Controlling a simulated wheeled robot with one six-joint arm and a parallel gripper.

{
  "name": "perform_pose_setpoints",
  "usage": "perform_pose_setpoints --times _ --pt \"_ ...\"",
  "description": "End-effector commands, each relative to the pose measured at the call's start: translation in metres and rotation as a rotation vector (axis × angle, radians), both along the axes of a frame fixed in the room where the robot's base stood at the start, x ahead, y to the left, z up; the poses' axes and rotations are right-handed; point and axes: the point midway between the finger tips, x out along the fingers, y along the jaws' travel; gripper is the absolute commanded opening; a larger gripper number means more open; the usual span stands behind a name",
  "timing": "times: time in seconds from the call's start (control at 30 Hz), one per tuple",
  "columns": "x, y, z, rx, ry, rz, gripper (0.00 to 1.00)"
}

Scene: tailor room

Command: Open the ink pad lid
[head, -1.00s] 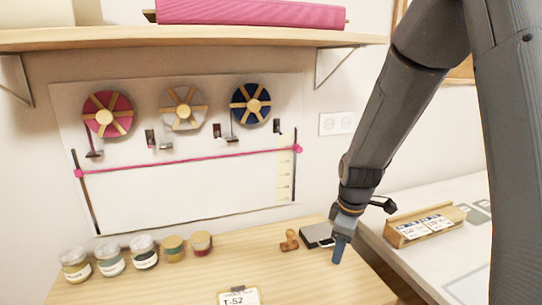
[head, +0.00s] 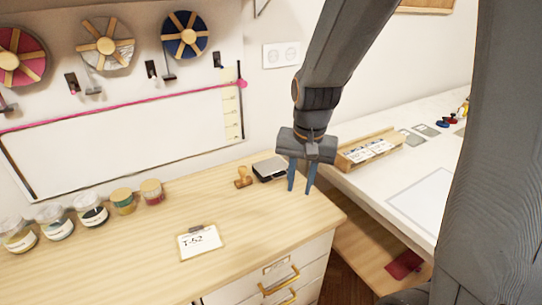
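The ink pad (head: 270,168) is a small dark box with a light grey top. It sits on the wooden desk near its right end, in the head view. Its lid looks closed, though its right part is close to my gripper in the picture. My gripper (head: 302,188) points down just right of the ink pad, over the desk's right end. Its two blue fingers are apart with nothing visible between them. I cannot tell its exact height above the desk.
A wooden stamp (head: 243,178) stands just left of the ink pad. A clipboard tag (head: 199,241) lies at the desk's front, and several jars (head: 92,211) line the back left. A wooden card holder (head: 368,149) is on the white table (head: 437,160) at right. The desk middle is clear.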

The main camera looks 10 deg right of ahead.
Motion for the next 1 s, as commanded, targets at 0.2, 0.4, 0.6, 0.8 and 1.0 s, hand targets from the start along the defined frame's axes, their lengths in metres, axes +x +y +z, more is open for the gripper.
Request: perform_pose_setpoints --times 0.2,0.4,0.6,0.8,1.0 --pt "0.091 -0.003 -0.002 0.085 -0.003 -0.464 0.25" --pt "0.136 -0.005 -0.001 0.139 0.001 -0.735 0.25" --pt "0.147 -0.006 -0.005 0.152 0.005 -0.809 0.25" --pt "0.150 -0.004 -0.031 0.151 0.007 -0.807 0.25" --pt "0.155 -0.003 -0.059 0.152 0.006 -0.807 0.25"
